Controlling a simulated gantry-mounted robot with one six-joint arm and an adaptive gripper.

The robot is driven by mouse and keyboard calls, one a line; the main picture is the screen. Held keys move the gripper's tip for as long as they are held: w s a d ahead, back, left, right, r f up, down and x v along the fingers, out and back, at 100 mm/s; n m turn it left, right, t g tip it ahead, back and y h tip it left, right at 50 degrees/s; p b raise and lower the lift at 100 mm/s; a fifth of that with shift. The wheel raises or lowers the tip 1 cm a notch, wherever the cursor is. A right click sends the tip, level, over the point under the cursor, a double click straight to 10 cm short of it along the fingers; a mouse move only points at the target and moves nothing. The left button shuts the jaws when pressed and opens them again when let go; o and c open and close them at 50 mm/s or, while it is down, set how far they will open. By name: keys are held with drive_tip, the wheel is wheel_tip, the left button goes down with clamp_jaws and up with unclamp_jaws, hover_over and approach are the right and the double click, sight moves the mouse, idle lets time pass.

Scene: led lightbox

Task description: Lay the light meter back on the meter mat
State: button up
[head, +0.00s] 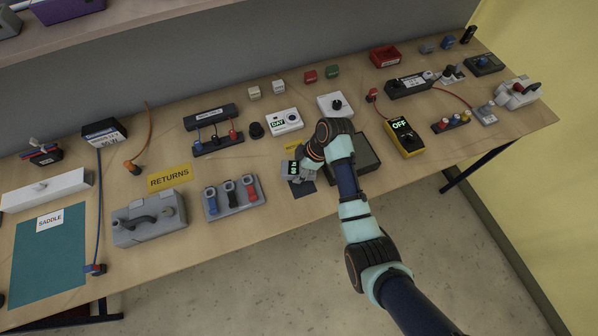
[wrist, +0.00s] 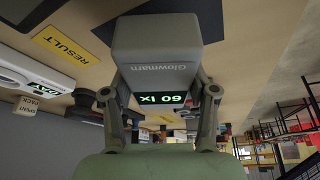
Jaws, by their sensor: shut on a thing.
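The light meter is a grey box with a lit display reading 60 lx, seen in the wrist view (wrist: 157,50) and the head view (head: 289,168). My gripper is shut on it, with one finger on each side, in the wrist view (wrist: 161,92) and the head view (head: 300,170). The dark meter mat (head: 303,188) shows partly below the meter at the bench's front; a dark patch of it shows behind the meter in the wrist view (wrist: 106,31). Whether the meter touches the mat I cannot tell.
A dark panel (head: 366,158) lies right of the mat, partly behind my arm. A yellow meter reading OFF (head: 404,137) is farther right. A yellow RESULT label (wrist: 62,47) and a white DAY box (head: 284,122) stand behind.

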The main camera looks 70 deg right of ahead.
wheel_tip(320, 180, down, 3)
drive_tip(key=shift+f, duration=0.2)
drive_tip(key=shift+a+f, duration=0.1)
drive_tip(key=o, duration=1.3)
drive_tip(key=shift+o, duration=0.2)
drive_tip(key=p+v, duration=0.1)
drive_tip(key=v, duration=1.1)
